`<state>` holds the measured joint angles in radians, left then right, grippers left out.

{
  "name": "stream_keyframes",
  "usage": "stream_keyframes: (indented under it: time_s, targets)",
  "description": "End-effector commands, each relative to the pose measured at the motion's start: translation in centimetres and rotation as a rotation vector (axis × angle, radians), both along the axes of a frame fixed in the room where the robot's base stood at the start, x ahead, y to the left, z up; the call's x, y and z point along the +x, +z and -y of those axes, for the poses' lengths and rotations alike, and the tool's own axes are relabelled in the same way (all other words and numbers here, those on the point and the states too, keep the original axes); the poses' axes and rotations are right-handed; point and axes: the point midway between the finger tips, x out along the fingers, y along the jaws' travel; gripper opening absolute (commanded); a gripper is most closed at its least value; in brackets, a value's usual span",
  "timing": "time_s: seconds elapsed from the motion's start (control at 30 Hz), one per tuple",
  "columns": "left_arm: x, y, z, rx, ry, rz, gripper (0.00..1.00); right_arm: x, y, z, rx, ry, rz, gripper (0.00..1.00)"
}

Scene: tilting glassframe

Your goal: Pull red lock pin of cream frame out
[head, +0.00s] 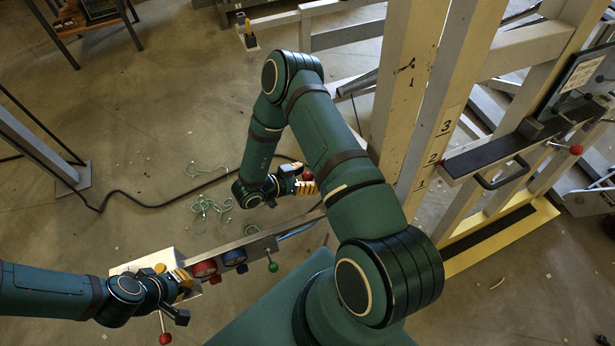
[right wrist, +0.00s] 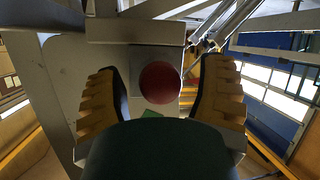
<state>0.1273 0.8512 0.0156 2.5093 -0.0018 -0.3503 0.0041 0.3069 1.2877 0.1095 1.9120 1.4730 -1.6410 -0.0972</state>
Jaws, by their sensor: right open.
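A red ball-shaped knob (head: 308,175), which looks like the lock pin's head, shows at the tips of my right gripper (head: 300,182). In the right wrist view the red knob (right wrist: 160,82) sits before a grey plate (right wrist: 152,55). My right gripper (right wrist: 162,100) is open, with one yellow-padded finger on each side of the knob and visible gaps. The pin's shaft is hidden. The cream frame (head: 408,75) stands to the right, partly hidden by my right arm. My left gripper (head: 184,282) is at lower left beside a panel; its jaw opening is unclear.
The panel (head: 250,243) carries a red dial (head: 205,269), a blue dial (head: 234,257) and a green-ball lever (head: 273,266). Another red knob (head: 576,149) is on a rail at right. Green cord (head: 207,205) and a black cable (head: 150,204) lie on the floor.

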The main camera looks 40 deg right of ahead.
Motion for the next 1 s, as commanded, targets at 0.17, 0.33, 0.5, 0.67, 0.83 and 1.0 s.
stream_keyframes:
  time_s: [0.17,0.33,0.5,0.67,0.83,1.0]
  targets:
    - [0.0,0.0,0.0,0.000,0.000,0.000,0.00,0.0,0.0,0.0,0.000,0.000,0.000,0.71]
    - [0.0,0.0,0.0,0.000,0.000,0.000,0.00,0.0,0.0,0.0,0.000,0.000,0.000,0.11]
    - [0.0,0.0,0.0,0.000,0.000,0.000,0.00,0.0,0.0,-0.1,0.000,0.000,0.000,0.00]
    - [0.0,0.3,0.0,0.000,0.000,-0.001,0.00,0.5,0.1,-1.4,0.002,0.003,0.002,0.00]
    - [-0.1,0.4,0.0,0.000,0.000,-0.002,0.00,0.9,0.0,-2.9,0.003,0.001,0.001,0.00]
    - [-0.1,0.4,0.0,0.000,-0.001,-0.002,0.00,0.9,-0.1,-3.0,0.006,0.001,0.001,0.00]
